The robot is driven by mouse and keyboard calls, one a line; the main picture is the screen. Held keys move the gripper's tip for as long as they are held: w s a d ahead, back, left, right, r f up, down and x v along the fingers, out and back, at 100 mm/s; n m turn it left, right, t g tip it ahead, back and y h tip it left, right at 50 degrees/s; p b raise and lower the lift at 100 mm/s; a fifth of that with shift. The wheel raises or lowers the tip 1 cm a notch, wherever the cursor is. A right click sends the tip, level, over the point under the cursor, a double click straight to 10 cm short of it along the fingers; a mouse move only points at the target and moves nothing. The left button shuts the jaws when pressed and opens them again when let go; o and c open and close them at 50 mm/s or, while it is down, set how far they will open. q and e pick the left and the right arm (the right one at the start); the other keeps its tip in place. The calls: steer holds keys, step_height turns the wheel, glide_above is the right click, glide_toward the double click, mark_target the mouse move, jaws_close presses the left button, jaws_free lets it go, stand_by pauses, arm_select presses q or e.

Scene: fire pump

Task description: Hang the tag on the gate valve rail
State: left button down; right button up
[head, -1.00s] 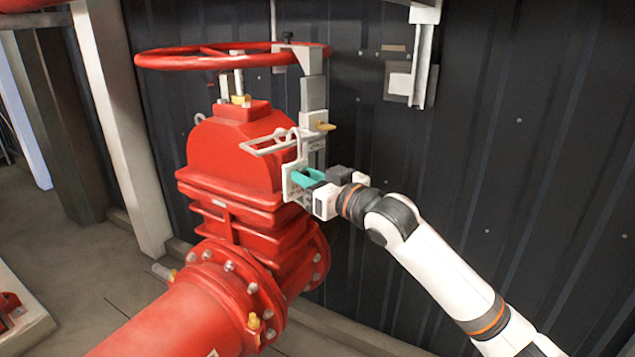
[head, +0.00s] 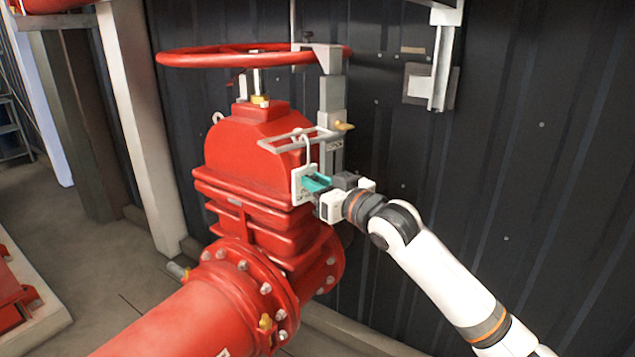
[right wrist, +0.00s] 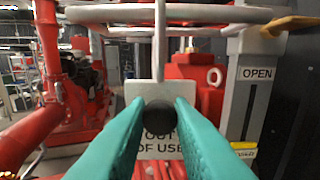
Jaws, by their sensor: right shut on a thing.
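The white tag (head: 298,187), a plate with a tall hook on top, is in my right gripper (head: 316,183). The right wrist view shows the gripper's teal fingers (right wrist: 160,108) shut on the tag (right wrist: 148,150), which reads "OUT OF USE". The gate valve rail (head: 280,143) is a grey bar frame on the red valve, just above the tag. In the right wrist view the hook's stem rises across the rail (right wrist: 205,14) and leaves the top edge. I cannot tell whether the hook is over the rail or in front of it. My left gripper is not in view.
The red gate valve (head: 250,150) has a handwheel (head: 225,58) above the rail. A grey post (head: 332,105) with a brass pin stands right behind the rail; an "OPEN" label (right wrist: 257,73) is on it. The dark wall is behind; free room lies right.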

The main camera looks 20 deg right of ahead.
steer(key=o, duration=0.8)
steer(key=shift+o, duration=0.2)
